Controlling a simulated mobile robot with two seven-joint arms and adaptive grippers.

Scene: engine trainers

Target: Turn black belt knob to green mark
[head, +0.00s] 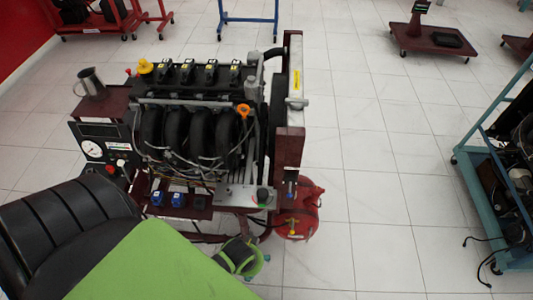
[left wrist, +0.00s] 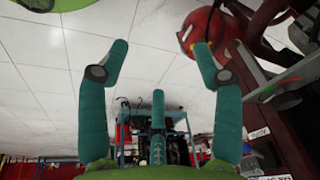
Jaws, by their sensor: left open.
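A small black knob (head: 262,194) stands on a grey metal plate at the front right of the engine trainer (head: 200,130). A little green shows at its lower edge; I cannot make out its pointer. My left gripper (head: 242,256) is below the knob in the head view, apart from it. In the left wrist view my left gripper (left wrist: 160,48) has its teal fingers spread wide with nothing between them. My right gripper is not in view.
A red tank (head: 302,210) sits at the trainer's lower right, and it also shows in the left wrist view (left wrist: 204,30). A teal-framed cart (head: 508,170) stands at right. The tiled floor between is clear.

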